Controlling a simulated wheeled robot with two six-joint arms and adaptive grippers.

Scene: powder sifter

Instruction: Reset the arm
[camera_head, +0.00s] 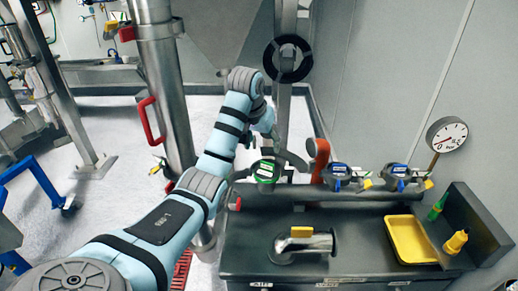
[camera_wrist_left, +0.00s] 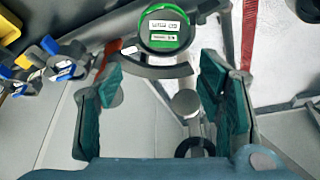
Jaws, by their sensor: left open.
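My left arm reaches in from the lower left of the head view and bends down at the wrist. My left gripper (camera_head: 283,160) hangs beside a round device with a green rim and white labels (camera_head: 265,172), above the back of the dark bench. In the left wrist view the gripper (camera_wrist_left: 165,95) shows two green-padded fingers spread wide with nothing held between them. The green-rimmed device (camera_wrist_left: 166,28) lies beyond the fingertips there. Whether the fingers touch anything cannot be told. My right gripper is not in view.
The dark bench (camera_head: 245,240) carries a metal pipe fitting (camera_head: 322,243), a yellow tray (camera_head: 410,240) and small bottles (camera_head: 455,241). Blue-topped devices (camera_head: 338,176) and a gauge (camera_head: 447,135) stand along its back. A steel column with a red handle (camera_head: 150,122) stands left of the arm.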

